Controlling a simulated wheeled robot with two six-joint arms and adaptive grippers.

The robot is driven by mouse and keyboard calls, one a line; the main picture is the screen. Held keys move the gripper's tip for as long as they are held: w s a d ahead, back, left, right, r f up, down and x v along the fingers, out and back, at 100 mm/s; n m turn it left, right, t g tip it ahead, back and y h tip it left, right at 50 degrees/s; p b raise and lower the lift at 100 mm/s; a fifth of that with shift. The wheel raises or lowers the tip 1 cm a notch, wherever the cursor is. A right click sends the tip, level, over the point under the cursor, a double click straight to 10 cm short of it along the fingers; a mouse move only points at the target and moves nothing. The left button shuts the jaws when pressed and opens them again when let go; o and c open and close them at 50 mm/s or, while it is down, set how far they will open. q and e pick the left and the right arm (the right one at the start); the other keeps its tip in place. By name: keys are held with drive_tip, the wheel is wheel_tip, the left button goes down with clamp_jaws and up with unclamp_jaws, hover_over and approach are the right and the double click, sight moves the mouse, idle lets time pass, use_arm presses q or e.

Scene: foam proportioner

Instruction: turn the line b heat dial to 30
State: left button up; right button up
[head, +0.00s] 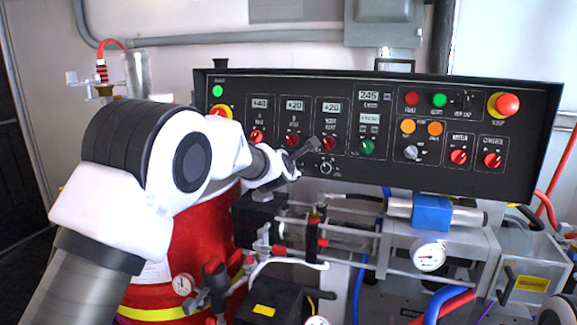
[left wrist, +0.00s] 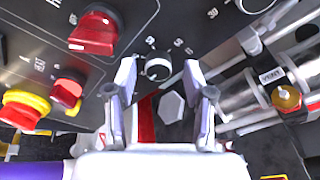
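The black control panel (head: 440,125) has a row of red dials under small displays. The line B heat dial (head: 291,140) is the second red one, and its display (head: 295,105) appears to read +20.
A small dark knob with a pale ring (left wrist: 158,67) lies beyond the open fingers. The A dial (head: 257,137) is left of the B dial and the hose dial (head: 328,143) is right. A red emergency button (head: 507,104) is at upper right. Pipes and a gauge (head: 429,256) lie below.

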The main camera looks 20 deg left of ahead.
use_arm(q)
drive_tip(key=v, duration=1.2)
